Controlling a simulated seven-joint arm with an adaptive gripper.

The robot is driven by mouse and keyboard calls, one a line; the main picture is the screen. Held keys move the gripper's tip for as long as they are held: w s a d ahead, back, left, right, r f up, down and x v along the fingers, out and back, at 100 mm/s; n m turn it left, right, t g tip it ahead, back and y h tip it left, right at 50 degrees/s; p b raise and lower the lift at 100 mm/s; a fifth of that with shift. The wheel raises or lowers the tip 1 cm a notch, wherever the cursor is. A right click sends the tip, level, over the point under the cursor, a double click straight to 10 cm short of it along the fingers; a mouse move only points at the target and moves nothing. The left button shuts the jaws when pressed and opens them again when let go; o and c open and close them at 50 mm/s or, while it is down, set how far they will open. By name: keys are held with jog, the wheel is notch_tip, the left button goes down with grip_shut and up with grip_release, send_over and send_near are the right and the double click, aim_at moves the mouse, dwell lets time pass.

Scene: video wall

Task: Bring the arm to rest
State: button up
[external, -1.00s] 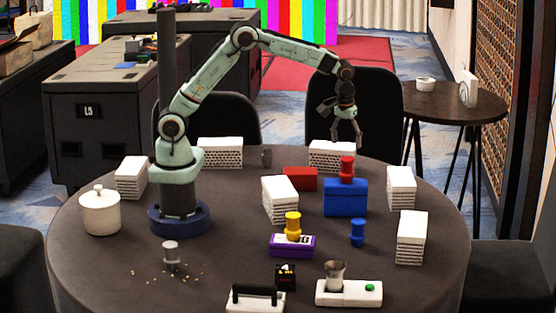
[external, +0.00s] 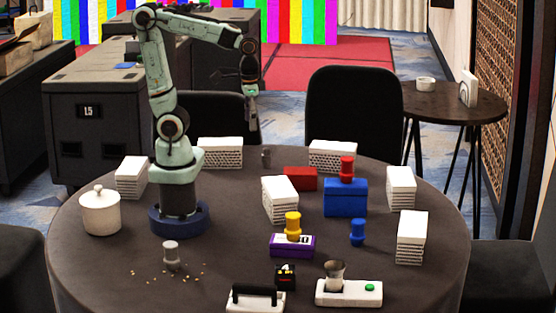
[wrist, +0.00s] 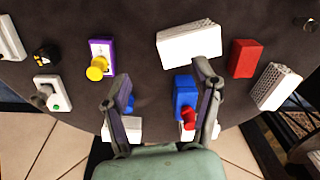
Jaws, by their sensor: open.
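My arm (external: 162,75) stands on its round blue base on the dark round table (external: 130,270). It is folded back, with the elbow high above the base and the forearm reaching right. My gripper (external: 251,92) points down in front of a black chair back, above the table's far side, and holds nothing. In the wrist view my gripper (wrist: 160,75) has its two fingers spread wide, with table things visible far below, between and behind them.
Below are a blue box (external: 346,198) with a red peg on it, a red box (external: 300,179), a purple box (external: 292,246) with a yellow peg, a blue peg (external: 357,232), several white stacks (external: 280,198) and a white lidded pot (external: 100,212). Air around my gripper is clear.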

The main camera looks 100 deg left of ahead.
jog(key=s+f+m, duration=0.2)
jog(key=s, duration=0.5)
jog(key=shift+d+f+m, duration=0.3)
jog(key=shift+d+f, duration=0.1)
jog(key=shift+d, duration=0.05)
jog(key=shift+s, duration=0.1)
